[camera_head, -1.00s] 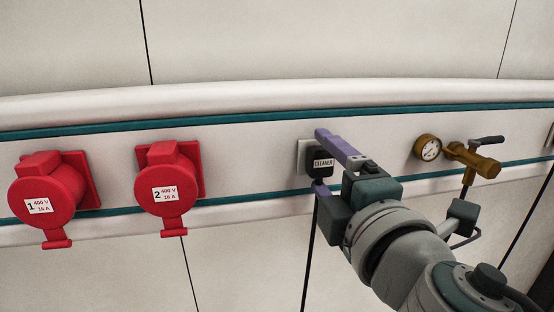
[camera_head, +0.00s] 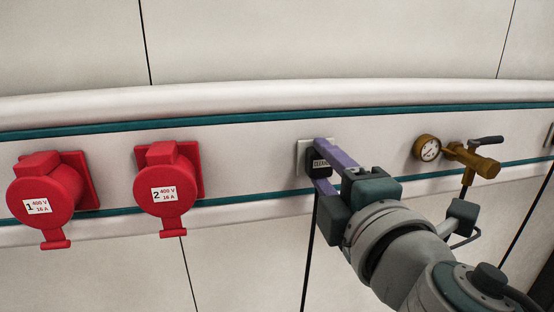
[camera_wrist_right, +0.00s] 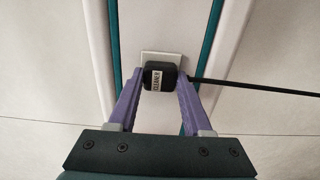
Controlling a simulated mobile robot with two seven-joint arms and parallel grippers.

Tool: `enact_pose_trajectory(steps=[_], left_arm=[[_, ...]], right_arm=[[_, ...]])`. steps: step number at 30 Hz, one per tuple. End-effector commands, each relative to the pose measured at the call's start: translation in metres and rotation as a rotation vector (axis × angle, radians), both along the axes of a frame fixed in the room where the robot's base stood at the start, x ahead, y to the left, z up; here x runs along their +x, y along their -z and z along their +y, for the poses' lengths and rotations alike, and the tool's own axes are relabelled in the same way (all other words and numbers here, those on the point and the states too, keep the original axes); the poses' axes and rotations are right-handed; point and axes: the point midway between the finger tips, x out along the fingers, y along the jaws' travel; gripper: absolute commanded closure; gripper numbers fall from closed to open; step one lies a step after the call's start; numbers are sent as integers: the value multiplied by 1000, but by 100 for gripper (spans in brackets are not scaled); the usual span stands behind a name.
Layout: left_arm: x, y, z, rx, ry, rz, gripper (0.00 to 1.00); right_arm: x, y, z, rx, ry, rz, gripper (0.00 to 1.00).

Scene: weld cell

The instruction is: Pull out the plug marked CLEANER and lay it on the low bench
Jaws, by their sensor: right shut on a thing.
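The black plug (camera_head: 314,163) with a white CLEANER label sits at a pale square socket plate (camera_head: 301,157) on the wall rail. In the right wrist view the plug (camera_wrist_right: 160,76) is in front of the plate (camera_wrist_right: 162,54), and its label reads sideways. My right gripper (camera_head: 323,164) is shut on the plug, one purple finger above and one below it in the head view. The fingers partly cover the label there. A black cable hangs down from the plug. My left gripper is not in view. The low bench is not in view.
Two red 400 V sockets, marked 1 (camera_head: 45,197) and 2 (camera_head: 168,188), jut from the rail on the left. A round gauge (camera_head: 427,148) and a brass valve (camera_head: 473,159) jut out to the right of my right gripper.

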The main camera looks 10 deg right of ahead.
Motion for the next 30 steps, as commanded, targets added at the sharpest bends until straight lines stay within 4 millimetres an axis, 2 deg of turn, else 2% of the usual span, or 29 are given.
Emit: enact_pose_trajectory(steps=[1, 4, 17, 30], left_arm=[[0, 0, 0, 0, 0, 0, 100], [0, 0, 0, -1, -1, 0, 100], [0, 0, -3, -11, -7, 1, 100], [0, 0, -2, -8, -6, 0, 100]], right_arm=[[0, 0, 0, 0, 0, 0, 91], [0, 0, 0, 0, 0, 0, 100], [0, 0, 0, 0, 0, 0, 100], [-17, 0, -1, -1, 0, 0, 100]])
